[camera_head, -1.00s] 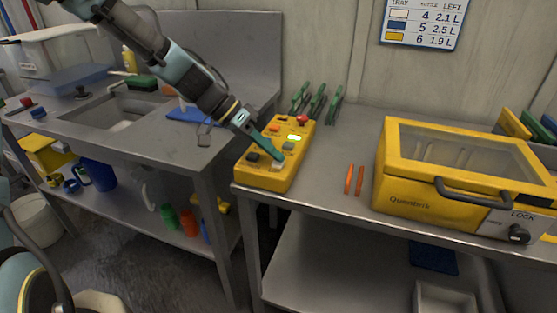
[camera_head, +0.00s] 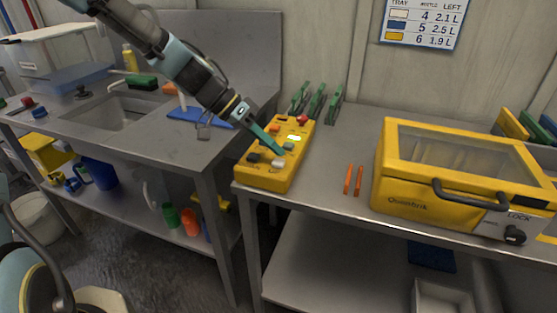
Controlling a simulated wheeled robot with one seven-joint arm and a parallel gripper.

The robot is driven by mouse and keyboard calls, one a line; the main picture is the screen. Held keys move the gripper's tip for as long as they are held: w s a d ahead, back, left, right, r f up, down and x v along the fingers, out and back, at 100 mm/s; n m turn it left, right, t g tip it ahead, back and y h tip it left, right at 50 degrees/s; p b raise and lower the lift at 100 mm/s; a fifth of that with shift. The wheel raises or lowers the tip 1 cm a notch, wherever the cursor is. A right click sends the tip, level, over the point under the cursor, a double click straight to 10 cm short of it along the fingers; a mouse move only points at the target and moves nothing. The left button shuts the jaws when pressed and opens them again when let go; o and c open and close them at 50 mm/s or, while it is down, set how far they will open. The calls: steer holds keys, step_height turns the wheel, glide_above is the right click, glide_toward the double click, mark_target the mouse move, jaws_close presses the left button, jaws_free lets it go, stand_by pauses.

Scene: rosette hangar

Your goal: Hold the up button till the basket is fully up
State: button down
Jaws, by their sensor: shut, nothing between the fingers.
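A yellow control box (camera_head: 262,178) stands at the left end of the right bench. Its top carries a red knob (camera_head: 302,119), a lit greenish display (camera_head: 294,138), a dark button (camera_head: 253,157), a pale button (camera_head: 277,162) and a grey button (camera_head: 289,146). Their labels are too small to read, so I cannot tell which is the up button. My gripper (camera_head: 280,151) is shut and empty, its teal fingers pointing down at the box top between the grey and pale buttons. I cannot tell whether the tip touches anything. I cannot make out a basket.
A yellow Quenbrik case (camera_head: 400,190) with a clear lid and black handle stands to the right. Two orange sticks (camera_head: 348,180) lie between it and the box. Green-handled tools (camera_head: 317,101) stand behind the box. A sink bench (camera_head: 150,135) is at the left.

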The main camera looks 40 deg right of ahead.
mark_target(273, 161)
steer(key=shift+r+p, duration=1.7)
steer(key=shift+r, duration=0.8)
